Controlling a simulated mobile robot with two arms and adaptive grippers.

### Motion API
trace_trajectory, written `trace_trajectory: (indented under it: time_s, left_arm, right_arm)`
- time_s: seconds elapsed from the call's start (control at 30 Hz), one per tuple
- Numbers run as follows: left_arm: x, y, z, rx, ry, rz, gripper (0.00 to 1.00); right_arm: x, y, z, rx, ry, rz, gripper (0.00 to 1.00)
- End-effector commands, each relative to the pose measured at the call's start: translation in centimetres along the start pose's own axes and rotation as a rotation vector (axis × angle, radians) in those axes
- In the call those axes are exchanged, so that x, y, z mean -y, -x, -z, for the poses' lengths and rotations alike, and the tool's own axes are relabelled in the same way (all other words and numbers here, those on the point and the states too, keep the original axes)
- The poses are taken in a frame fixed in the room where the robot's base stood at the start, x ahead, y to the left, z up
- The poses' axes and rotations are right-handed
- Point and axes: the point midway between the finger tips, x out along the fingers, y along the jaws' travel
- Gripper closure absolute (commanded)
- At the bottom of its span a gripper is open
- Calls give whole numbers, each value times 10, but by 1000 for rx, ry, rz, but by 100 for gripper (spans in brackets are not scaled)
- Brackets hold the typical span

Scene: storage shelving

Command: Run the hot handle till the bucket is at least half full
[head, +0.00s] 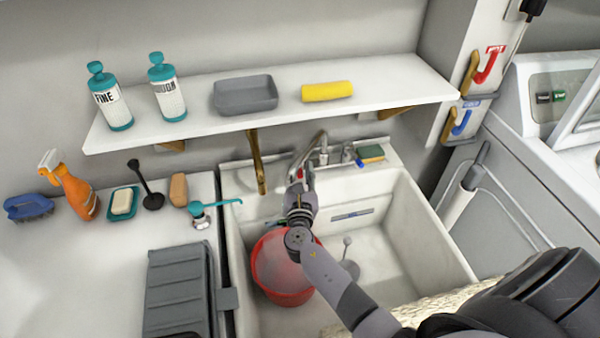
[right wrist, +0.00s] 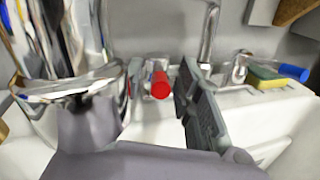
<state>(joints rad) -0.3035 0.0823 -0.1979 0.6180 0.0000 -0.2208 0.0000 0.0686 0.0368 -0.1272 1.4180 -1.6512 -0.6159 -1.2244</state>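A red bucket (head: 268,272) stands in the white sink (head: 415,240), partly hidden by my right arm. I cannot make out a water level or a stream. The chrome faucet (head: 322,146) is at the sink's back edge. The red-capped hot handle (right wrist: 160,85) shows end-on in the right wrist view, and the blue-capped handle (right wrist: 292,72) is to its right. My right gripper (head: 299,184) is at the faucet, near the hot handle. In the right wrist view one dark finger stands right of the red cap, apart from it; shiny metal crowds the left side. My left gripper is out of view.
A sponge (head: 370,153) lies on the sink's back ledge. A shelf (head: 205,122) with bottles, a grey tray and a yellow roll hangs above. A spray bottle (head: 76,190), brushes and soap stand on the left counter. The sink's right side is mostly clear.

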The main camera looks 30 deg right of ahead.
Motion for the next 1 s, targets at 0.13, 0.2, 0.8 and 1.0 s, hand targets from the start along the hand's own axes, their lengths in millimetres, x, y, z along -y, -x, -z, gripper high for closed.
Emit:
trace_trajectory:
  time_s: [0.13,0.2,0.8,1.0]
  left_arm:
    - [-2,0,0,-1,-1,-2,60]
    - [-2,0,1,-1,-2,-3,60]
    - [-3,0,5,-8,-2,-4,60]
    - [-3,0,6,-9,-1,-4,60]
  right_arm:
    - [0,0,0,0,0,0,75]
    - [0,0,0,0,1,0,79]
    - [0,1,0,0,1,0,100]
    - [0,1,0,0,1,0,100]
